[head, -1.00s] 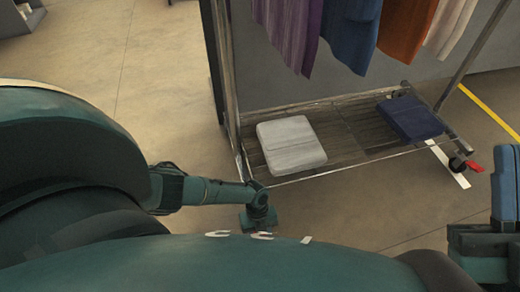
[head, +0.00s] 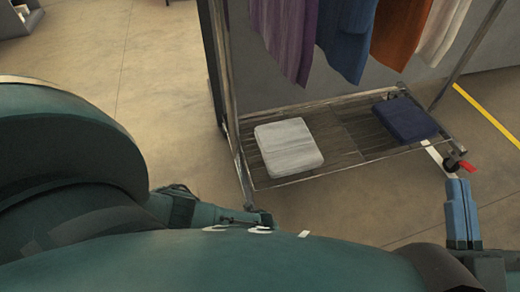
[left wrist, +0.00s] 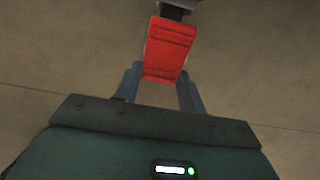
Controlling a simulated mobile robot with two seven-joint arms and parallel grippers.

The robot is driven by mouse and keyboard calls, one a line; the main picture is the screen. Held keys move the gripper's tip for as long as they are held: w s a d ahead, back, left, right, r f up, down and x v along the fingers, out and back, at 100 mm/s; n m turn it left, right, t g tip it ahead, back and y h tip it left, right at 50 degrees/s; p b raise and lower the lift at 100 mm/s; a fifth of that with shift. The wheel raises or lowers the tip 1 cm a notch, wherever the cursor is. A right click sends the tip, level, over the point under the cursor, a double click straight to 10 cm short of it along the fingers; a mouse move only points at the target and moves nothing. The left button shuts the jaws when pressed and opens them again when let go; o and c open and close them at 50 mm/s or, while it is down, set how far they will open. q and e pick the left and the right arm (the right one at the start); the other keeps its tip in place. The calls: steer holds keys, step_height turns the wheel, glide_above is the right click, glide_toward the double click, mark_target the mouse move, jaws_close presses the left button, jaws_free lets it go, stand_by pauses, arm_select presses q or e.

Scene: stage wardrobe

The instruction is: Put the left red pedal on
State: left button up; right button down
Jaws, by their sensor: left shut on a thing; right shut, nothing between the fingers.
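In the left wrist view, the left red pedal (left wrist: 169,48) sits on a dark caster mount at the top of the picture. My left gripper (left wrist: 160,76) is shut on this pedal, one blue finger on each side of it. In the head view this pedal and my left gripper are hidden behind my own body. Another red pedal (head: 467,167) shows in the head view at the right caster of the clothes rack. My right gripper (head: 457,184) is shut and empty, its blue fingertips just below that pedal in the picture. I cannot tell if they touch it.
The clothes rack (head: 345,166) has a slatted lower shelf with a grey-white folded item (head: 288,147) and a dark blue one (head: 405,118). Several garments (head: 345,35) hang above. A yellow line (head: 487,115) runs on the floor at right. The floor at left is clear.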

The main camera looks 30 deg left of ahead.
arm_select(q)
steer(key=o, duration=1)
steer(key=shift+r, duration=0.1)
steer(key=shift+r+p, duration=0.35)
steer(key=shift+p, duration=0.05)
step_height(320, 180, up, 3)
steer(key=shift+s+d+p, duration=0.15)
steer(key=shift+p, duration=1.1)
steer(key=r+p, duration=0.2)
steer(key=r, duration=0.1)
steer(key=r+p, duration=0.2)
steer(key=r, duration=0.1)
steer(key=s+d+r+p, duration=0.1)
steer(key=r+p, duration=0.1)
steer(key=r, duration=0.1)
steer(key=shift+d, duration=0.1)
arm_select(e)
steer(key=f+g+h, duration=0.1)
steer(key=s+d+f+g+h, duration=0.1)
steer(key=h, duration=0.1)
steer(key=shift+d+f+m+h, duration=0.1)
steer(key=shift+d+m+h, duration=0.05)
steer(key=shift+m+h, duration=0.15)
